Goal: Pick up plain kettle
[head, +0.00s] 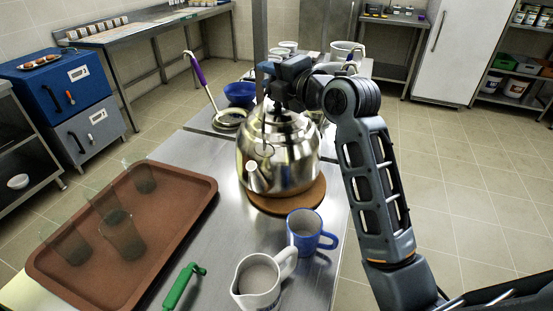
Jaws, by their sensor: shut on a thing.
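The plain kettle (278,155) is a shiny metal kettle in the middle of the head view. It is upright over a round brown wooden board (287,203) on the steel counter. I cannot tell for sure whether its base touches the board or hangs just above it. My gripper (279,102) is at the top of the kettle and is shut on it, seemingly at the handle. The fingertips and the handle are mostly hidden by the gripper body.
A blue mug (303,238) and a white jug (257,283) stand in front of the kettle. A brown tray (172,235) with several glasses lies at left. A green-handled tool (180,285) lies in front. A blue bowl (240,92) and a purple-handled ladle (197,72) are behind.

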